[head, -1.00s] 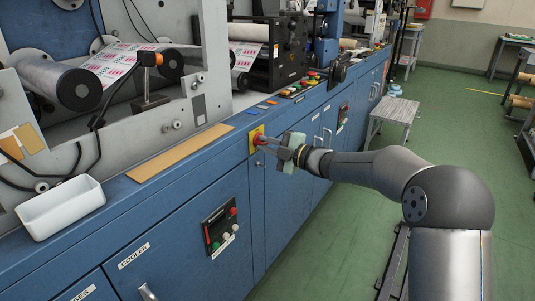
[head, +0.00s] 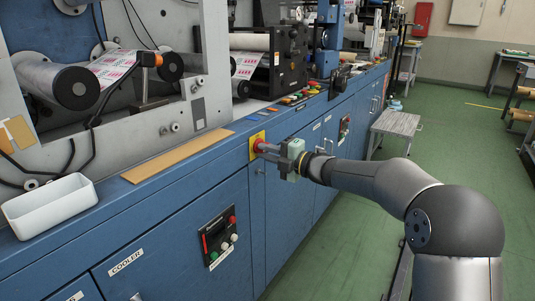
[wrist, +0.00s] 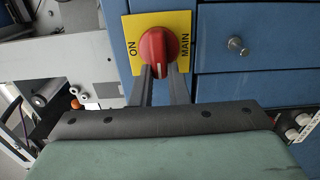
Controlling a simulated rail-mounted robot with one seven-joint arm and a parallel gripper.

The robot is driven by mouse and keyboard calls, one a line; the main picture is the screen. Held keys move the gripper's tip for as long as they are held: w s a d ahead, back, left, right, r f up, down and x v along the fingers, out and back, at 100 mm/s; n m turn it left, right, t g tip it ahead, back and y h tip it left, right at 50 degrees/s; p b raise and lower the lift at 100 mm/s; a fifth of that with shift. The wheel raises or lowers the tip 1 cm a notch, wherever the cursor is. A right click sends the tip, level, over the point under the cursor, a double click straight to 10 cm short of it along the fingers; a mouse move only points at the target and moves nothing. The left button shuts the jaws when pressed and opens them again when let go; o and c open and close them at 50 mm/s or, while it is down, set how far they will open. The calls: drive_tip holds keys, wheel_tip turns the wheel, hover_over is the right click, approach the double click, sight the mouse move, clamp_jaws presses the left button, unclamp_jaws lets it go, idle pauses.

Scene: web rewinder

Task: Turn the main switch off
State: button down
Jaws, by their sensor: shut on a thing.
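The main switch is a red rotary knob on a yellow plate (head: 257,137) on the blue cabinet front. In the wrist view the red knob (wrist: 158,46) sits on the yellow plate (wrist: 181,20), between the words ON on the left and MAIN on the right. A white mark on the knob points down in that picture, toward my gripper. My gripper (head: 264,148) reaches the knob from the right.
A control panel (head: 219,236) with buttons is on the cabinet at lower left. A white bin (head: 50,207) and a tan strip (head: 178,155) lie on the ledge. A cabinet knob (wrist: 237,46) is beside the switch. A small grey table (head: 396,124) stands on the open green floor.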

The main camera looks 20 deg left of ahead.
drive_tip(key=c, duration=1.4)
unclamp_jaws()
drive_tip(key=p+v, duration=0.3)
drive_tip(key=v, duration=1.4)
drive_tip(key=shift+d, duration=0.25)
